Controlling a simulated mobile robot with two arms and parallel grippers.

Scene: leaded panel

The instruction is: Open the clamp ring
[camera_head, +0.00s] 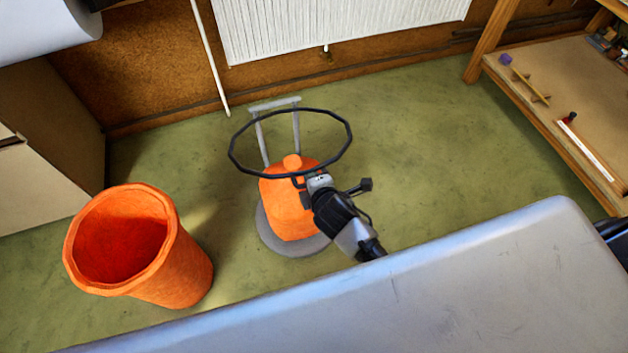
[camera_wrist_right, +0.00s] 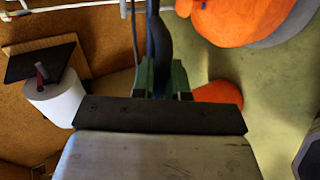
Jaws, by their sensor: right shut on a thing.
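A thin black ring (camera_head: 348,135), which I take for the clamp ring, is held in the air above the floor in the head view. Its visible outline is a continuous loop; I cannot make out a latch or a gap. My right gripper (camera_head: 308,181) is shut on its near edge. In the right wrist view a dark upright band (camera_wrist_right: 155,40), part of the ring, stands between the fingers of my right gripper (camera_wrist_right: 161,80). The gripper hides the part it holds. My left gripper is not in view.
An orange object (camera_head: 285,210) with a grey round base and grey frame stands behind and under the ring. An orange bin (camera_head: 175,275) stands at the left. A wooden shelf (camera_head: 560,90) is at the right, a white radiator (camera_head: 340,25) at the back. Green floor between is clear.

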